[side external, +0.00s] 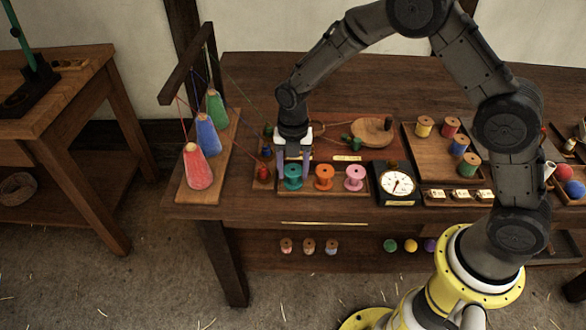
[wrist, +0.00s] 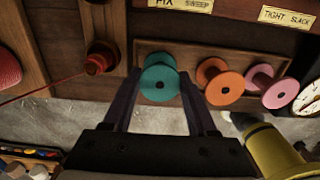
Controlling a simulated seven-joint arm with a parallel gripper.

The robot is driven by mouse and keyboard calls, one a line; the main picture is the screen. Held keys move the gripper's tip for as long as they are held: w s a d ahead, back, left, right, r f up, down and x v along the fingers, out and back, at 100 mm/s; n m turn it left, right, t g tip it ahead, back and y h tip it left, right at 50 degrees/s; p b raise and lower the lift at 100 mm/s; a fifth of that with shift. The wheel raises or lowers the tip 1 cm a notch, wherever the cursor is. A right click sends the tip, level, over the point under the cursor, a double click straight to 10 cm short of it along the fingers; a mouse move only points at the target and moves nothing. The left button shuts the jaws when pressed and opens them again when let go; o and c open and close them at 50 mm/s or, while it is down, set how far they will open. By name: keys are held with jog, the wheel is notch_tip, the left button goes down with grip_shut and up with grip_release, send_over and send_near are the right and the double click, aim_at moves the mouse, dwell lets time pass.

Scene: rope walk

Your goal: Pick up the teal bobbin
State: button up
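The teal bobbin (side external: 292,178) stands upright at the left end of a small wooden tray (side external: 337,191), in a row with an orange bobbin (side external: 324,177) and a pink bobbin (side external: 354,177). My gripper (side external: 294,165) points down right at the teal bobbin. In the wrist view the teal bobbin (wrist: 153,84) lies between the two fingertips of my gripper (wrist: 160,76), one finger on each side. The fingers look open, with little room between them and the flanges. I cannot tell whether either finger touches it.
A red spool (wrist: 99,61) with a red thread stands just left of the tray. Red, blue and green cones (side external: 200,168) stand further left under a wooden frame. A white-faced dial (side external: 397,184) sits right of the tray. A round wooden dish (side external: 372,130) lies behind.

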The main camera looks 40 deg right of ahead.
jog(key=c, duration=0.3)
jog(key=shift+r, duration=3.45)
jog(key=shift+c, duration=0.3)
jog(key=shift+r, duration=0.55)
